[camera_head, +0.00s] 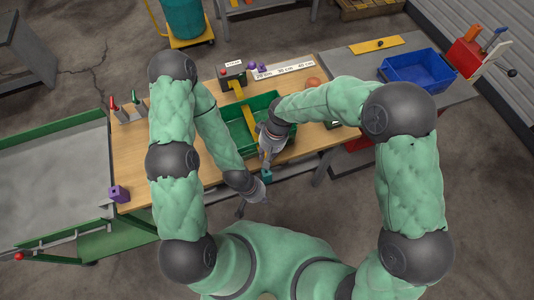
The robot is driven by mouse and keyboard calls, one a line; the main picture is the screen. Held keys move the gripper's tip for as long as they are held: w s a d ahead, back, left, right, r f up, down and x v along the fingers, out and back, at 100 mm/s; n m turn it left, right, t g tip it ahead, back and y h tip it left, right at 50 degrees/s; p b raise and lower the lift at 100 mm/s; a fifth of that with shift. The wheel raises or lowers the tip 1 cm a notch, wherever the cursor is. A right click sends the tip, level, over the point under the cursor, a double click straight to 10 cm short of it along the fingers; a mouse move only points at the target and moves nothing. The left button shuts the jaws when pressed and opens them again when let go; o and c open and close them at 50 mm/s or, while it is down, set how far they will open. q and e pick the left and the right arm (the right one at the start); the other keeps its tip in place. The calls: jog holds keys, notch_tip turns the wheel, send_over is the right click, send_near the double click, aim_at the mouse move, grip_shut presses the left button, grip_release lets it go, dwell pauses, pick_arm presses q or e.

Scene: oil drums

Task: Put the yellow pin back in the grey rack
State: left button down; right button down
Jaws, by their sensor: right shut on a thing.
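The grey rack (127,115) stands at the left of the wooden table and holds a red pin (113,103) and a green pin (135,97). My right gripper (266,163) points down at the table's front edge, in front of the green tray. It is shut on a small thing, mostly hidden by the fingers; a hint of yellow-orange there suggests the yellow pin. A teal block (266,174) shows just below the fingertips; I cannot tell whether they touch it. My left gripper (254,206) is lower, beyond the table's front edge, with its fingers apart and empty.
The green tray (276,97) has a yellow bar (249,117) across it. A purple block (119,193) sits at the front left. A dark block (232,75) and a white strip (285,70) lie at the back. A blue bin (418,70) stands right. Table left of the tray is partly hidden by my arm.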

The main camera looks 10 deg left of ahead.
jog(key=shift+r, duration=0.3)
notch_tip(320, 180, up, 13)
jog(key=p, duration=0.9)
jog(key=shift+d+f, duration=0.1)
